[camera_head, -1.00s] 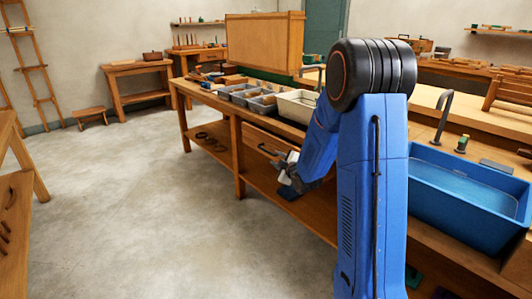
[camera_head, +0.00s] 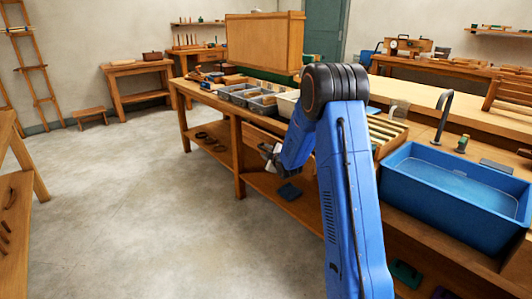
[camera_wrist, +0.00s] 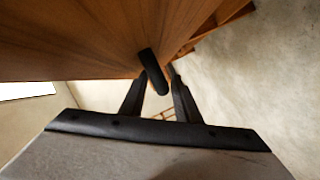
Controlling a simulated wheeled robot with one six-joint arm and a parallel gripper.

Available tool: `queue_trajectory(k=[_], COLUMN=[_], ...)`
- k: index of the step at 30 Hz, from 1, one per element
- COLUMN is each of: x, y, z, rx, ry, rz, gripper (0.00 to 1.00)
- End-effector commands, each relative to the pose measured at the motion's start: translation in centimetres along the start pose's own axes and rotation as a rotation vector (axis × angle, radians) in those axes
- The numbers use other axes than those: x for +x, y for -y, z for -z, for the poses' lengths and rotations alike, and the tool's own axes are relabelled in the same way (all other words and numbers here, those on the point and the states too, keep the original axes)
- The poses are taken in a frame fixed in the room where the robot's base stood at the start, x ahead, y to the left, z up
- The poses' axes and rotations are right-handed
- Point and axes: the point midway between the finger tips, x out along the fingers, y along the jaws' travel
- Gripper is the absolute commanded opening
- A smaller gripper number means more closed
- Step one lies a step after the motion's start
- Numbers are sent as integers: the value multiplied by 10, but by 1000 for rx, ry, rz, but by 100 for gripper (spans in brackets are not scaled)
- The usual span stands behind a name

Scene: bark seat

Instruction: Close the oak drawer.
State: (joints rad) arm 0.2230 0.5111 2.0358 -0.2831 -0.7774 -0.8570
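The oak drawer (camera_head: 256,136) is a wooden front under the long workbench's top, partly hidden behind my arm in the head view. How far it stands out is hard to tell there. In the wrist view a broad wooden face (camera_wrist: 80,40) fills the upper left, with a dark bar handle (camera_wrist: 153,72) on it. My gripper (camera_wrist: 157,80) has its two dark fingers apart, with the handle at or between the tips; I cannot tell whether they touch it. In the head view my gripper (camera_head: 270,152) is small, at the drawer front.
The workbench (camera_head: 238,160) carries grey bins (camera_head: 240,93) and a blue basin (camera_head: 450,190). A dark blue item (camera_head: 289,191) lies on its lower shelf. The floor (camera_head: 130,210) left of the bench is clear. A wooden table edge (camera_head: 18,190) stands at far left.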

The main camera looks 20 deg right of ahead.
Motion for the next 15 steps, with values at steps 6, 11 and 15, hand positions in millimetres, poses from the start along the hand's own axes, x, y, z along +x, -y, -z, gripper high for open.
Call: queue_trajectory(k=[6, 11, 15], x=[1, 1, 1], y=[0, 0, 0], z=[0, 0, 0], rx=[0, 0, 0], ry=[0, 0, 0], rz=[0, 0, 0], gripper=[29, 3, 0])
